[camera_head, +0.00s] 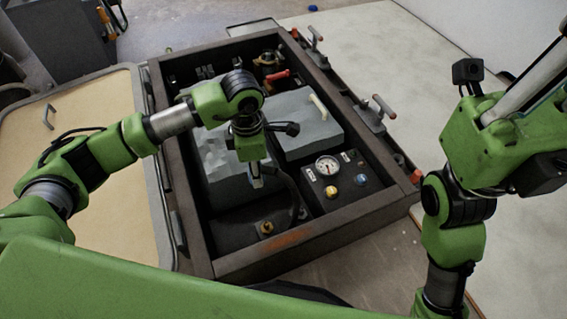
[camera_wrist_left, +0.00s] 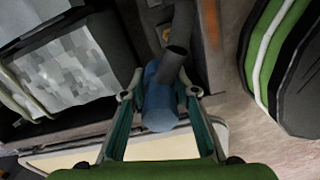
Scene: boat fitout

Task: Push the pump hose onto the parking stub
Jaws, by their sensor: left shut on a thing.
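My left gripper (camera_head: 256,184) points down inside the dark open-topped frame. In the left wrist view its two fingers (camera_wrist_left: 161,94) are shut on a blue cylindrical piece (camera_wrist_left: 160,105), which I take as the end of the pump hose. A dark tube (camera_wrist_left: 176,62) meets or overlaps its far end; I cannot tell whether they are joined. In the head view a black hose (camera_head: 292,190) curves down just right of the gripper. A brass fitting (camera_head: 267,228) on the frame floor may be the parking stub.
Grey boxes (camera_head: 305,135) fill the middle of the frame (camera_head: 300,245). A gauge panel (camera_head: 340,180) with blue and yellow knobs stands right of the hose. A tan panel (camera_head: 105,150) lies left; the pale surface at right is mostly bare.

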